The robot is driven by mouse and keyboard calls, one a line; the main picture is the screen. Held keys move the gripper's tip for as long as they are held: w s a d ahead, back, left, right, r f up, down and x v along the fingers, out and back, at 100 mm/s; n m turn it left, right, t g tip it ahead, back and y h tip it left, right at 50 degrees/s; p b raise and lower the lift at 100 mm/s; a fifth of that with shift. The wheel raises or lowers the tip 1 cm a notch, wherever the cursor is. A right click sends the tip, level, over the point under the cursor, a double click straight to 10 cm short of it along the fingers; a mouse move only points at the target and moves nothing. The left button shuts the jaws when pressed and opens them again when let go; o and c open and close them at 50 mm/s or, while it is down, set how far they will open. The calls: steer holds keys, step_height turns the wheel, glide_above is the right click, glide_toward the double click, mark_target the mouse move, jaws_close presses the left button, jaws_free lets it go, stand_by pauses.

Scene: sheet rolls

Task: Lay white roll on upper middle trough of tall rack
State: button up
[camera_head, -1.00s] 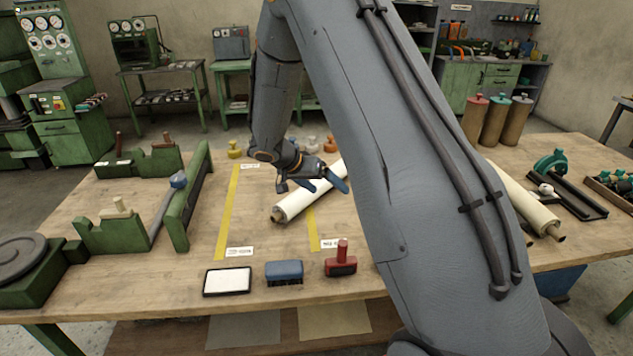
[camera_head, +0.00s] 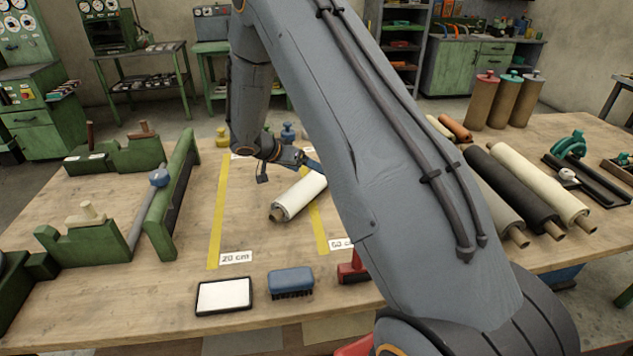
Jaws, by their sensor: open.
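A white roll (camera_head: 298,198) with a brown core end lies slanted on the wooden table, across a yellow strip. My arm hides its far right end. My gripper (camera_head: 288,168) is open just above and behind the roll in the picture, with a dark finger at left and a blue one at right. No roll shows between the fingers, and I cannot tell whether they touch it. I cannot make out a tall rack with troughs in this view.
A grey roll (camera_head: 492,196), a black roll (camera_head: 515,192) and a cream roll (camera_head: 542,186) lie at right. Green stands (camera_head: 105,228) are at left. A white pad (camera_head: 224,296), a blue brush (camera_head: 291,282) and a red-handled tool (camera_head: 352,271) line the front edge.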

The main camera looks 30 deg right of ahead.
mark_target(312, 173)
steer(key=shift+w+d+f+b, duration=0.1)
steer(key=shift+w+f+b, duration=0.6)
steer(key=shift+f, duration=0.4)
steer(key=shift+p+x, duration=1.05)
steer(key=shift+x, duration=0.7)
steer(key=shift+p+x, duration=0.95)
steer(key=shift+x, duration=1.05)
steer(key=shift+w+d+r, duration=0.15)
steer(key=shift+w+r, duration=0.05)
steer(key=shift+r, duration=0.05)
steer(key=c, duration=2.1)
steer(key=shift+r+b, duration=1.85)
steer(key=shift+r, duration=3.05)
steer(key=shift+c, duration=0.2)
steer(key=shift+a+r+n, duration=0.25)
steer(key=shift+r+n, duration=0.05)
steer(key=shift+r, duration=0.15)
steer(key=s+a+n+t+y, duration=0.3)
steer(key=s+a+n, duration=0.2)
steer(key=a, duration=0.4)
steer(key=s+a+r+n+t+y, duration=0.1)
steer(key=s+a+n+t+y, duration=0.2)
steer(key=a, duration=0.7)
steer(key=s+n, duration=0.2)
steer(key=n, duration=0.1)
steer(key=shift+s+r+t+b, duration=0.3)
steer(key=shift+r, duration=0.05)
